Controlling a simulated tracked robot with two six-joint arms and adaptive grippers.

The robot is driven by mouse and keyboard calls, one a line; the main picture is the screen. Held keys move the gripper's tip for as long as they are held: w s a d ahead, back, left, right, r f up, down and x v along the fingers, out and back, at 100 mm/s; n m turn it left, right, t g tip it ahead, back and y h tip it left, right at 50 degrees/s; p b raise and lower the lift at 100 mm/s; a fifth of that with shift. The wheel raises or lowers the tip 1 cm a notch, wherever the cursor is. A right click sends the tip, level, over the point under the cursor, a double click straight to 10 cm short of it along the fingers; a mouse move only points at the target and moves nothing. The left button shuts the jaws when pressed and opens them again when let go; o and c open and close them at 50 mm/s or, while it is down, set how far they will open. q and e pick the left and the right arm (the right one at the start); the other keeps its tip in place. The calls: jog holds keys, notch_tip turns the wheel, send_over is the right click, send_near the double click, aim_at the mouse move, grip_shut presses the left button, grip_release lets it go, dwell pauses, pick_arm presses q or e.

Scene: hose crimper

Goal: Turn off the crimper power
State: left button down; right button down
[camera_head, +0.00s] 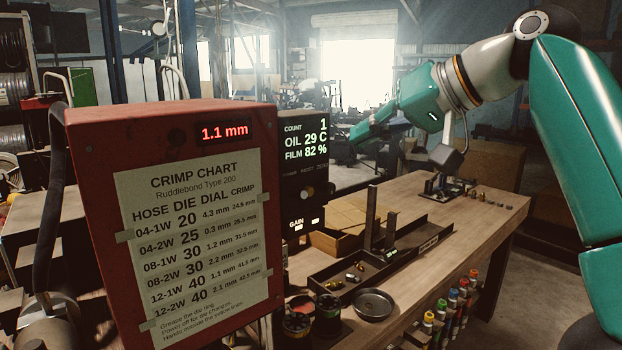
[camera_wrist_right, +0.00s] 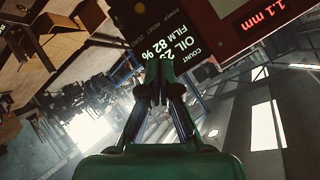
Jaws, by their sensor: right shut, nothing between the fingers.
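The red crimper (camera_head: 85,200) stands at the left with a crimp chart on its face and a lit red 1.1 mm readout (camera_head: 224,132). A black control panel (camera_head: 303,178) beside it has a lit display with COUNT 1, OIL 29 C and FILM 82 %. Small labels, POWER among them, sit below the display, with a round knob (camera_head: 307,193) lower down. My right gripper (camera_head: 357,136) is shut and empty, just right of the panel in the head view. In the right wrist view, its fingertips (camera_wrist_right: 158,72) overlap the panel's display (camera_wrist_right: 180,52); contact cannot be told. My left gripper is out of view.
A wooden workbench (camera_head: 455,222) extends right of the panel. The air above the bench is mostly open.

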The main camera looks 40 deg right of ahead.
aim_at(304, 165)
jog(key=x, duration=1)
jog(key=shift+w+a+f+b, duration=0.1)
jog(key=shift+w+b, duration=0.05)
jog(key=shift+b, duration=0.15)
jog(key=shift+s+a+f+b, duration=0.3)
jog(key=shift+f+b, duration=0.1)
jog(key=shift+f, duration=0.1)
jog(key=shift+s+a+f+b, duration=0.25)
jog(key=shift+a+f+b, duration=0.05)
jog(key=shift+f+b, duration=0.15)
jog(key=shift+s+a+f, duration=0.3)
jog(key=shift+a+f, duration=0.05)
jog(key=shift+f, duration=0.15)
